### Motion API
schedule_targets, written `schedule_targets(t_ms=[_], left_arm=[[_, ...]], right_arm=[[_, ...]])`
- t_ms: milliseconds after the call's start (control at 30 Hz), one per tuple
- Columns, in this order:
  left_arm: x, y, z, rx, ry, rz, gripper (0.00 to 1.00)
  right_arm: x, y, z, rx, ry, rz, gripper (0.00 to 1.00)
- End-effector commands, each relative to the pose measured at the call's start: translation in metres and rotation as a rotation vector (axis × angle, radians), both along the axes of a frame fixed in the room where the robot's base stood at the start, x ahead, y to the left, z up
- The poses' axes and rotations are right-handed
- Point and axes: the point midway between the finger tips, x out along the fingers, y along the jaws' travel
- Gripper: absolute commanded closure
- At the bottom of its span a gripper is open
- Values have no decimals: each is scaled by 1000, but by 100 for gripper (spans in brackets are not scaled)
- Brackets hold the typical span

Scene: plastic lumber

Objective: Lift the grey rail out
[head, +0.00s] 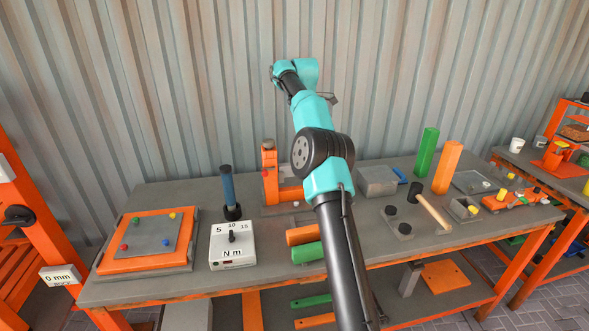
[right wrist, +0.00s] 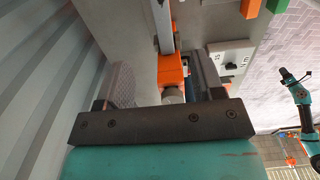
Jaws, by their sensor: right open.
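A light grey bar, which looks like the grey rail (right wrist: 162,28), runs up to an orange clamp block (right wrist: 171,72) in the right wrist view. The block has a round grey knob (right wrist: 173,96) at its near end. My right gripper (right wrist: 158,62) is open, its two dark fingers on either side of the block, with nothing held. I cannot tell how far above the block it is. In the head view the orange clamp (head: 269,172) stands at the back of the bench, partly behind my right arm. The rail cannot be made out there.
A blue-handled tool (head: 228,190) and a white torque box (head: 232,245) stand left of the clamp. Orange (head: 301,235) and green (head: 309,252) cylinders lie in front. Upright green (head: 427,152) and orange (head: 447,167) tubes stand right. A corrugated wall (head: 180,80) rises behind.

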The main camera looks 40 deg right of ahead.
Motion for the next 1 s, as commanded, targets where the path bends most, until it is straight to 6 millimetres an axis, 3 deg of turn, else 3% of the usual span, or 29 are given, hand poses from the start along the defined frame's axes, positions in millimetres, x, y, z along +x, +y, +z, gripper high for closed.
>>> schedule_targets(t_ms=[267,567,1000], left_arm=[[0,0,0,0,0,0,50],[0,0,0,0,0,0,50],[0,0,0,0,0,0,50]], right_arm=[[0,0,-3,0,0,0,38],[0,0,-24,1,1,0,38],[0,0,-86,1,2,0,38]])
